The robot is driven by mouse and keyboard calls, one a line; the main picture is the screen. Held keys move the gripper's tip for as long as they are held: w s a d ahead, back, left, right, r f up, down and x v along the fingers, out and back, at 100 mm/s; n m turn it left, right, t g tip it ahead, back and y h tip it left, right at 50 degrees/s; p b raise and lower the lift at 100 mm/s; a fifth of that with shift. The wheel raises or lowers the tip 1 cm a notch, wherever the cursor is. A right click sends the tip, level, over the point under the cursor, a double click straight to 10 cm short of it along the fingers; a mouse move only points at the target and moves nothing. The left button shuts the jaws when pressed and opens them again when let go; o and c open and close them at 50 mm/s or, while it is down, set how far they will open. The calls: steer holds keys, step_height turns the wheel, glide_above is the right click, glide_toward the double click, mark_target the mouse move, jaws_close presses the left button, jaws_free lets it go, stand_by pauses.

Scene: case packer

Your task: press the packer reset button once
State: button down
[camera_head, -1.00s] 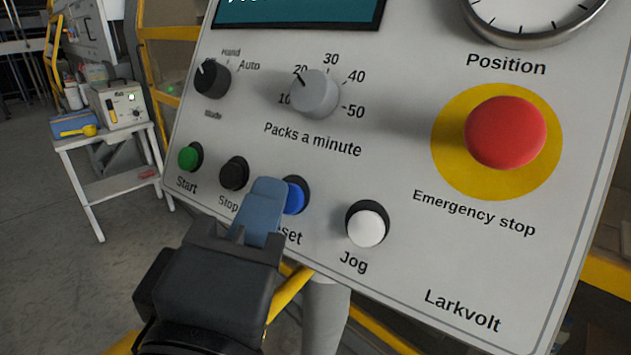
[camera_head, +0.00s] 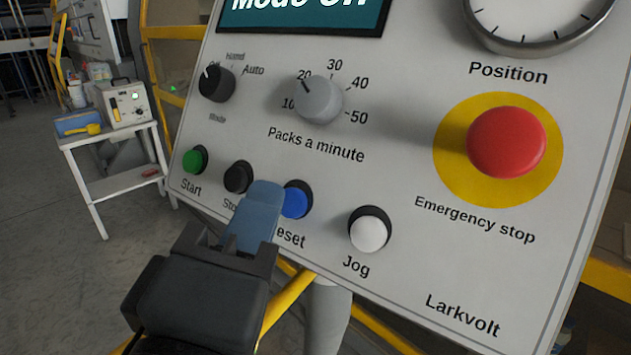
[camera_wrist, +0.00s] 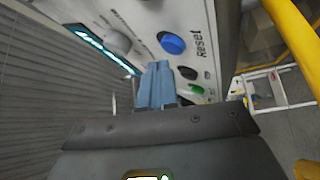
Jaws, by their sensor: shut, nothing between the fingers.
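The packer reset button is the blue button (camera_head: 296,203) in the lower row of the grey panel (camera_head: 400,283), between the black Stop button and the white Jog button. In the wrist view the blue button (camera_wrist: 172,43) lies just beyond the fingertips, with the word Reset beside it. My gripper (camera_head: 262,190) is shut and empty, its blue-grey fingers together. In the head view the fingers cover the button's left edge and part of its label. In the wrist view the fingertips (camera_wrist: 160,64) appear short of the button, though I cannot tell the exact gap.
The Stop button (camera_head: 238,177), Start button (camera_head: 193,160) and Jog button (camera_head: 369,233) are close by. A red emergency stop (camera_head: 506,142) is at right. The mode knob (camera_head: 216,83) and speed knob (camera_head: 318,99) are above. The display (camera_head: 302,14) reads partly "Mode".

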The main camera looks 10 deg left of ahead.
steer(key=shift+s, duration=0.1)
steer(key=shift+s+a+r+p, duration=0.3)
steer(key=shift+s+r+p, duration=0.1)
steer(key=shift+s, duration=0.25)
steer(key=shift+s+a+r+p, duration=0.25)
steer(key=shift+s+r+p, duration=0.15)
steer(key=shift+s, duration=0.3)
steer(key=shift+s+a+r+p, duration=0.35)
steer(key=shift+s+r, duration=0.1)
steer(key=shift+s, duration=0.2)
steer(key=shift+d, duration=0.1)
